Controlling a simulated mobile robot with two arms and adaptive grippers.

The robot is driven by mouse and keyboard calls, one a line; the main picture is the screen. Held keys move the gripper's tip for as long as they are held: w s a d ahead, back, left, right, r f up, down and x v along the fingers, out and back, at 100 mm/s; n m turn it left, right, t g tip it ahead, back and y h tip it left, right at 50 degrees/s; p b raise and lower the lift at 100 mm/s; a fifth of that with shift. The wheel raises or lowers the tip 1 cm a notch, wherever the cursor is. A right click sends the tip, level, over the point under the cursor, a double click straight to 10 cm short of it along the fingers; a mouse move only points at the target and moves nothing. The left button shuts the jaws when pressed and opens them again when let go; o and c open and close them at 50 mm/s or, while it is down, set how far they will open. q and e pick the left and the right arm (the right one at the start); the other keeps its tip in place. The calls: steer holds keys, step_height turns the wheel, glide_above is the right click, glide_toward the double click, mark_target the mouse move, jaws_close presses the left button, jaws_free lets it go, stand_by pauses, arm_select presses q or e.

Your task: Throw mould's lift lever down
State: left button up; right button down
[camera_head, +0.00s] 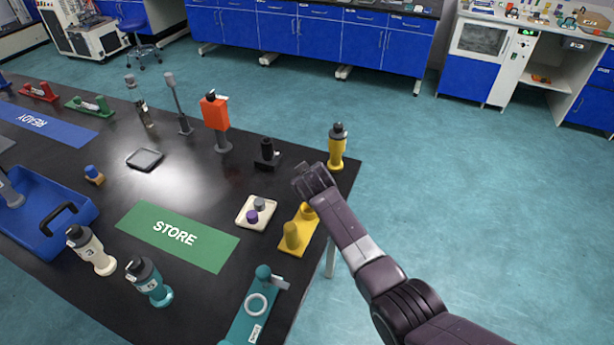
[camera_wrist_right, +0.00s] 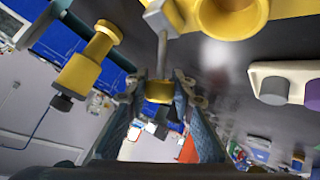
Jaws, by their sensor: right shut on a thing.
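The yellow mould (camera_head: 294,245) stands near the table's right edge in the head view, with a yellow post and a round cup on its base. In the right wrist view its yellow body (camera_wrist_right: 235,18) is at the top, and a thin grey lever rod (camera_wrist_right: 162,52) runs from a metal block to a yellow grip (camera_wrist_right: 159,92). My right gripper (camera_head: 312,180) is at the mould's far end and hides the lever in the head view. In the right wrist view its fingers (camera_wrist_right: 160,95) are shut on the lever's yellow grip. My left gripper is out of view.
A yellow bottle (camera_head: 337,150) stands just beyond my right gripper at the table corner. A pale tray (camera_head: 257,211) with a purple and a grey piece is left of the mould. A teal fixture (camera_head: 248,318) is nearer. The green STORE mat (camera_head: 150,222) is bare.

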steer(key=shift+s+f, duration=0.1)
steer(key=shift+f, duration=0.15)
steer(key=c, duration=1.8)
jaws_free()
steer(key=shift+o, duration=0.9)
steer(key=shift+r, duration=0.15)
steer(key=v, duration=1.1)
steer(key=shift+s+r, duration=0.25)
steer(key=shift+r, duration=0.05)
